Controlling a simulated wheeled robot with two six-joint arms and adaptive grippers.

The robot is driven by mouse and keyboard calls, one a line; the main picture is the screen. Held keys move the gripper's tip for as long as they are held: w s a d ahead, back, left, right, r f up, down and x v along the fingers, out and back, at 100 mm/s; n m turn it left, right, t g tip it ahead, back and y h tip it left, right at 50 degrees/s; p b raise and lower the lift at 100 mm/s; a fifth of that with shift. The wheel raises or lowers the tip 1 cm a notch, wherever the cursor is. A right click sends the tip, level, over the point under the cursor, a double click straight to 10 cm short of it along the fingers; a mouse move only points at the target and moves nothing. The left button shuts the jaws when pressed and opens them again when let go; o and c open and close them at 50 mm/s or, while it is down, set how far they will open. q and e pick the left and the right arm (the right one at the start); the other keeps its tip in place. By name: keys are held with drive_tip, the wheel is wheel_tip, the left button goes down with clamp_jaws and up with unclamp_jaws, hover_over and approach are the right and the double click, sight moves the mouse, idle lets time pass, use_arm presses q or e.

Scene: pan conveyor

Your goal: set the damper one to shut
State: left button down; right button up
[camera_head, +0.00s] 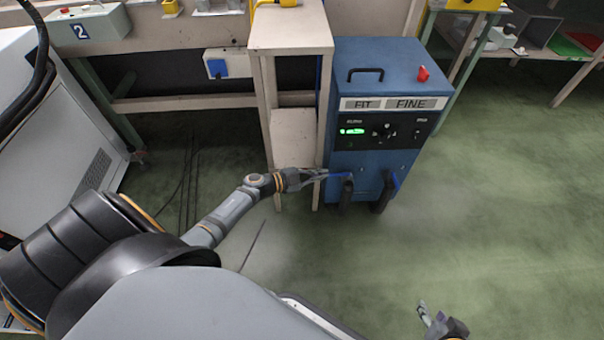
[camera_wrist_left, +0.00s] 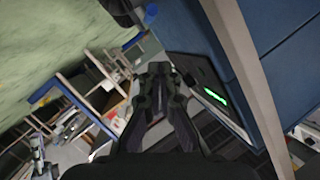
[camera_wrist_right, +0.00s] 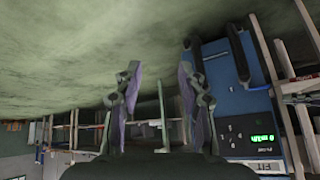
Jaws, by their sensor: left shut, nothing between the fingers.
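A blue cabinet (camera_head: 372,150) labelled "FIT" and "FINE" stands at the centre right. Low on its front are two dark pipes, each with a blue lever. The left lever (camera_head: 341,174) lies roughly crosswise; the right lever (camera_head: 395,181) is tilted. I cannot read which is damper one. My left gripper (camera_head: 322,174) is shut and empty, its tips at the left lever; I cannot tell whether they touch. In the left wrist view its fingers (camera_wrist_left: 160,72) are together beside the cabinet. My right gripper (camera_head: 431,315) is open and empty, away from the cabinet; its spread fingers show in the right wrist view (camera_wrist_right: 160,85).
A narrow wooden stand (camera_head: 290,40) is close against the cabinet's left side, beside my left forearm. The cabinet top carries a black handle (camera_head: 366,73) and a red knob (camera_head: 422,74). A lit green display (camera_head: 352,131) is on its front. The green floor (camera_head: 500,220) at right is free.

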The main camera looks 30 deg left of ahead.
use_arm(q)
drive_tip(key=p+v, duration=0.1)
drive_tip(key=v, duration=0.5)
drive_tip(key=shift+w+a, duration=0.2)
drive_tip(key=shift+a, duration=0.15)
use_arm(e)
drive_tip(key=s+g, duration=0.1)
drive_tip(key=s, duration=0.1)
drive_tip(key=s+f+g, duration=0.1)
drive_tip(key=s, duration=0.1)
drive_tip(key=shift+g, duration=0.3)
